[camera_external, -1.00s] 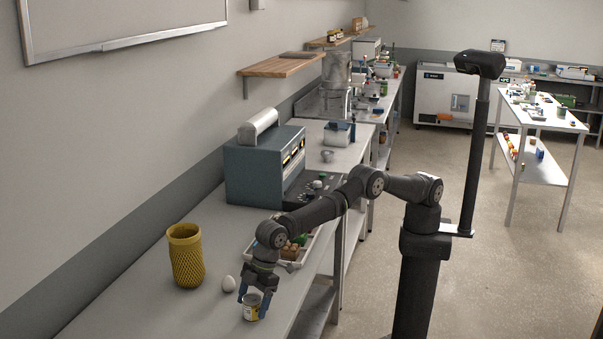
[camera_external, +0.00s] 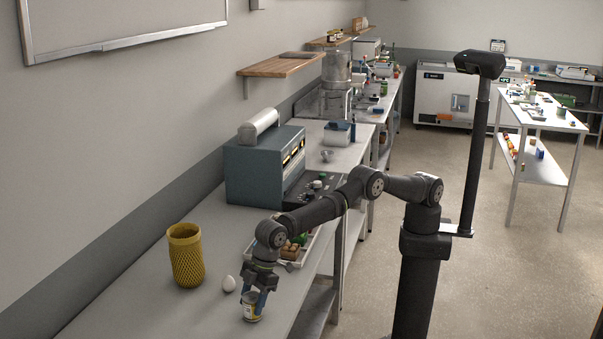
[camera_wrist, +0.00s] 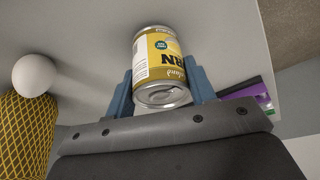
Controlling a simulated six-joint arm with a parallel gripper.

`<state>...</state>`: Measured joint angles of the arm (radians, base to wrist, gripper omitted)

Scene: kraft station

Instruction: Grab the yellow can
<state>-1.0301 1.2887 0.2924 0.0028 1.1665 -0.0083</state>
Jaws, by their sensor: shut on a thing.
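The yellow can (camera_external: 252,307) has a yellow label with dark lettering and a silver lid. It is near the front edge of the grey worktop. In the wrist view the can (camera_wrist: 158,62) sits between the two blue fingers, its lid facing the camera. My gripper (camera_external: 254,301) points down at the can from above and is shut on it; in the wrist view the fingers (camera_wrist: 161,92) press on both its sides. The can's base appears to be at the worktop; I cannot tell whether it is lifted.
A white egg (camera_external: 229,284) lies just left of the can. A yellow textured basket (camera_external: 186,257) stands further left. A white tray (camera_external: 302,261) with small items is behind my gripper. A blue-grey machine (camera_external: 254,174) stands at the back.

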